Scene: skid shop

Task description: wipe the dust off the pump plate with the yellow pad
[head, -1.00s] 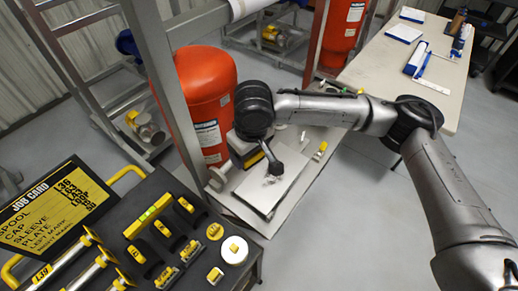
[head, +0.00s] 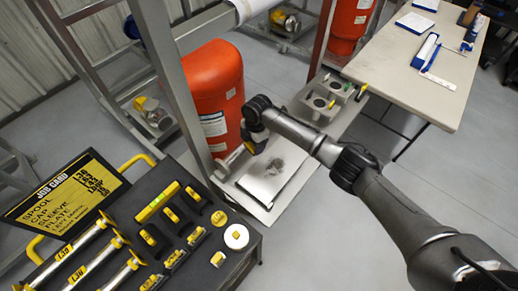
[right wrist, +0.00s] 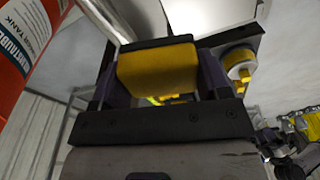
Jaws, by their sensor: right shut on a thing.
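The pump plate (head: 262,190) is a pale flat plate on the grey skid, in the middle of the head view. A dark grey dust patch (head: 275,166) lies on its far part. My right gripper (head: 254,145) is at the plate's far left edge, beside the red tank. It is shut on the yellow pad (right wrist: 158,72), which sits between both fingers in the right wrist view. The pad's underside is hidden, and I cannot tell whether it touches anything. My left gripper is not in view.
The red tank (head: 210,85) and a grey frame post (head: 180,105) stand close left of my right gripper. Grey blocks with round holes (head: 318,102) are behind the plate. A dark tool case (head: 205,258) is at front left. A pale table (head: 405,65) stands at back right.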

